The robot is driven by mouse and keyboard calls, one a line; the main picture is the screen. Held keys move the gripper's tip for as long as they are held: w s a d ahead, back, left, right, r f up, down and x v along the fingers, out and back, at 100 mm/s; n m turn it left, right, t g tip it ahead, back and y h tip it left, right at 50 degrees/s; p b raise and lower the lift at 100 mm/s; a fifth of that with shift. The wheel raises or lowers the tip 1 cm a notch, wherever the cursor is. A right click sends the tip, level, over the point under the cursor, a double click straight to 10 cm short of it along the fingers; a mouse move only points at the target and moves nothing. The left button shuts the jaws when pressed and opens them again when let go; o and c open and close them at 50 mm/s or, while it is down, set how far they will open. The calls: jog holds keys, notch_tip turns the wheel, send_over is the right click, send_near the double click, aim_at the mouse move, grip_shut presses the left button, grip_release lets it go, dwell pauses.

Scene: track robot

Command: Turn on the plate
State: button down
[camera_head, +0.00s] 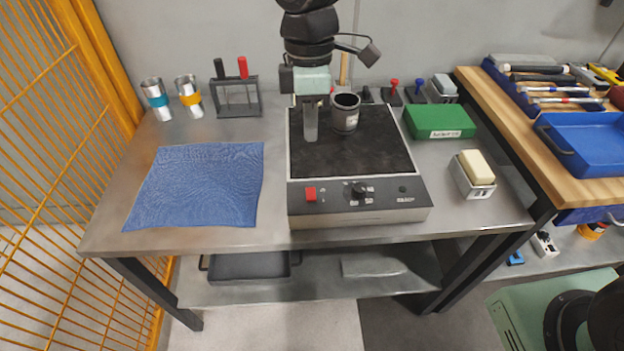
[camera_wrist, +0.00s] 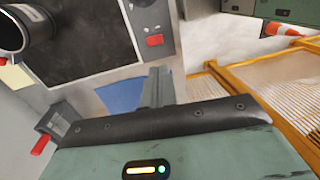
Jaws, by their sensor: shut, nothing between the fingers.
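The hot plate (camera_head: 370,155) stands in the middle of the grey table, with a black top and a grey front panel. It also shows in the wrist view (camera_wrist: 85,55). On its front panel are a red switch (camera_head: 310,194), seen in the wrist view too (camera_wrist: 155,41), and a black dial (camera_head: 357,189). A dark metal cup (camera_head: 345,118) stands on the plate's top. My gripper (camera_head: 311,137) is shut and empty, pointing down over the plate's left part, behind the red switch in the picture. In the wrist view its fingers (camera_wrist: 157,75) appear just below the switch. I cannot tell the height gap.
A blue cloth (camera_head: 200,185) lies left of the plate. Two banded cups (camera_head: 156,100) (camera_head: 188,97) and a tool rack (camera_head: 238,102) stand behind it. A green box (camera_head: 438,121) and a sponge holder (camera_head: 470,178) are on the right. An orange mesh fence (camera_head: 50,150) borders the left.

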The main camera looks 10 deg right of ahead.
aim_at(312, 198)
jog(key=f, duration=0.4)
jog(key=s+f, duration=0.1)
jog(key=f, duration=0.9)
jog(key=shift+s, duration=0.35)
jog(key=shift+s+f, duration=0.2)
jog(key=shift+f, duration=0.05)
jog(key=shift+w+r, duration=0.1)
jog(key=shift+w+r+p, duration=0.15)
jog(key=shift+w+p, duration=0.3)
jog(key=shift+w, duration=0.4)
